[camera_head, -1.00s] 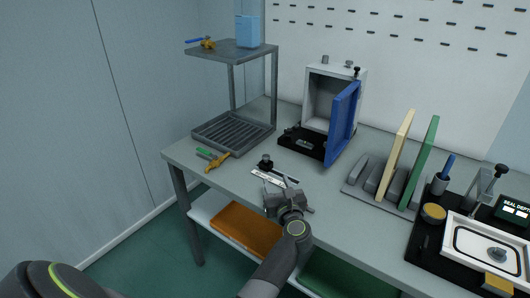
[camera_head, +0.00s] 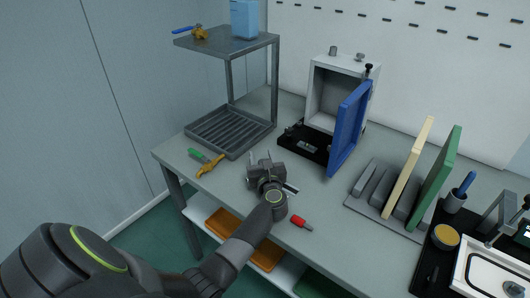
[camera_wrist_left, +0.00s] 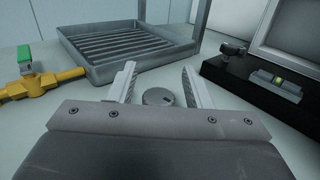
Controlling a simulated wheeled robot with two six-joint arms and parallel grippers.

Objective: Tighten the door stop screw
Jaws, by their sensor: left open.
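The panel fixture is a white box (camera_head: 340,92) with a blue door (camera_head: 349,128) swung open, on a black base (camera_head: 306,144). In the left wrist view the base (camera_wrist_left: 262,82) carries a dark knob (camera_wrist_left: 235,47) and a small level (camera_wrist_left: 277,84). I cannot tell which part is the door stop screw. My left gripper (camera_head: 264,158) is open above the table in front of the base. In the left wrist view, a round grey knob (camera_wrist_left: 158,97) shows between its fingers, apparently untouched. My right gripper is out of view.
A slatted rack (camera_head: 230,130) stands left of the fixture, with a yellow valve (camera_head: 210,167) in front. A red-handled tool (camera_head: 301,223) lies near the table's front edge. Upright panels (camera_head: 408,170) stand in a holder to the right. A black tray (camera_head: 433,262) is farther right.

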